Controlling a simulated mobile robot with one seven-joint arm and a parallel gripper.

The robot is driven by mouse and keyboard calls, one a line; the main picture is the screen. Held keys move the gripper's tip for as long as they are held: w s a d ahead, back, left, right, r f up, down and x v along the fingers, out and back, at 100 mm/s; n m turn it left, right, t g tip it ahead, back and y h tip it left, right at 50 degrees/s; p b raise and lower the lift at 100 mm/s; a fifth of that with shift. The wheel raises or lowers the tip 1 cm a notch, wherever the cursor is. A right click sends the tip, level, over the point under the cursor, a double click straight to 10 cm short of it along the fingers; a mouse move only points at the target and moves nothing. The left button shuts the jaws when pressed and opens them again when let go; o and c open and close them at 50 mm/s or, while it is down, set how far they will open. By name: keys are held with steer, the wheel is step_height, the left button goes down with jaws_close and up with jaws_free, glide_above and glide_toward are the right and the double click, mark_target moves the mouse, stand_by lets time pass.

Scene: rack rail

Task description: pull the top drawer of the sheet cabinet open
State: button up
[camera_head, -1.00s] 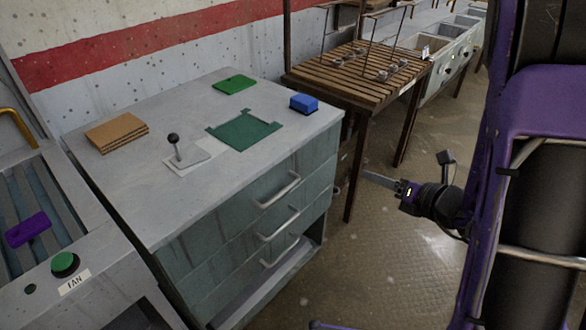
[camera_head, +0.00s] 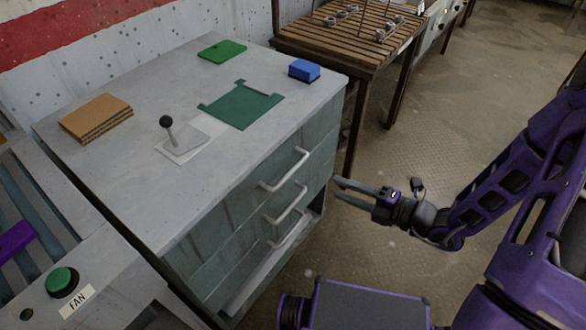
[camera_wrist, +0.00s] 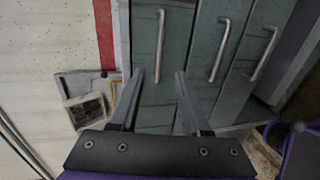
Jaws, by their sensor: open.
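The sheet cabinet (camera_head: 75,160) has a grey top and grey-green drawer fronts with three bar handles, one above another. The top drawer (camera_head: 238,200) looks shut; its pale handle (camera_head: 285,172) is the highest. My gripper (camera_head: 338,188) is open and empty, in front of the cabinet and apart from it, fingers pointing at the fronts. In the wrist view the top handle (camera_wrist: 160,45) lies ahead, between the lines of my two fingers (camera_wrist: 159,75). The lower two handles are to its right there.
On the cabinet top are a cardboard stack (camera_head: 95,118), a small lever (camera_head: 168,130), a green plate (camera_head: 240,106), a green block (camera_head: 222,51) and a blue box (camera_head: 304,70). A slatted table (camera_head: 345,42) stands behind. A FAN-button panel (camera_head: 62,282) is at left. Floor beyond my gripper is clear.

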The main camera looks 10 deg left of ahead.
mark_target(293, 168)
steer(key=b+x, duration=0.2)
steer(key=x, duration=1.3)
steer(key=shift+w, duration=0.1)
steer(key=shift+c, duration=0.4)
jaws_close()
stand_by(0.4)
